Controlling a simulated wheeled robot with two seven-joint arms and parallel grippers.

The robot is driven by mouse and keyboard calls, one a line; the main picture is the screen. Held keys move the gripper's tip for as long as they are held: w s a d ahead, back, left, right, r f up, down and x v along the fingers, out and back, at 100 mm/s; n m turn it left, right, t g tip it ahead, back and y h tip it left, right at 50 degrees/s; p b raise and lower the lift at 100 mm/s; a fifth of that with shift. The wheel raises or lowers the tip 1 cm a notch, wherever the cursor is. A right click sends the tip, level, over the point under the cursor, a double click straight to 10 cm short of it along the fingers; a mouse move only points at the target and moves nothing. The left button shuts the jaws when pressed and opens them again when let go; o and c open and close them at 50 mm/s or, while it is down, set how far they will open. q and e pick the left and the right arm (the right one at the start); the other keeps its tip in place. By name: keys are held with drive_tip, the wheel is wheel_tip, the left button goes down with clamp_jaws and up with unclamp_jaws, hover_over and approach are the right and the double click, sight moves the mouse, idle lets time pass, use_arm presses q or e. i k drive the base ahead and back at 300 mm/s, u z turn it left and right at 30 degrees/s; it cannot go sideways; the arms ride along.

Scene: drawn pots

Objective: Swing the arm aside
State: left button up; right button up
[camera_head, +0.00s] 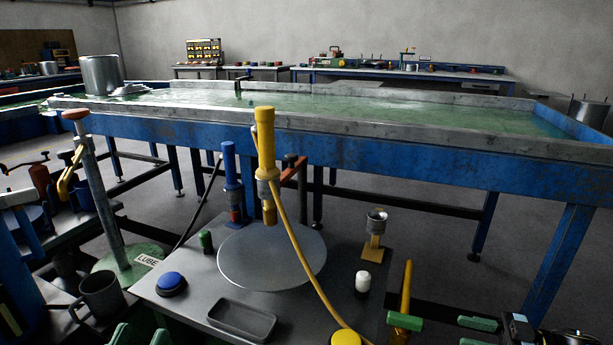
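A yellow cylindrical tool head (265,140) stands upright above a round grey plate (272,258) on the workbench. A short reddish-brown arm (295,172) shows behind it by a dark post; how they join is partly hidden. A yellow hose (293,240) runs from the tool head down to the front of the bench. A blue tool (231,178) stands behind the plate to the left. My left gripper (140,336) is at the bottom edge, mostly cut off, with its green fingertips apart. My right gripper (441,322) is at the lower right, its green fingertips apart and empty. Neither touches the arm.
A mug (101,298) stands left. A long blue-framed table (390,150) crosses behind.

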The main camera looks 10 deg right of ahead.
sight(264, 193)
drive_tip(key=k, duration=1)
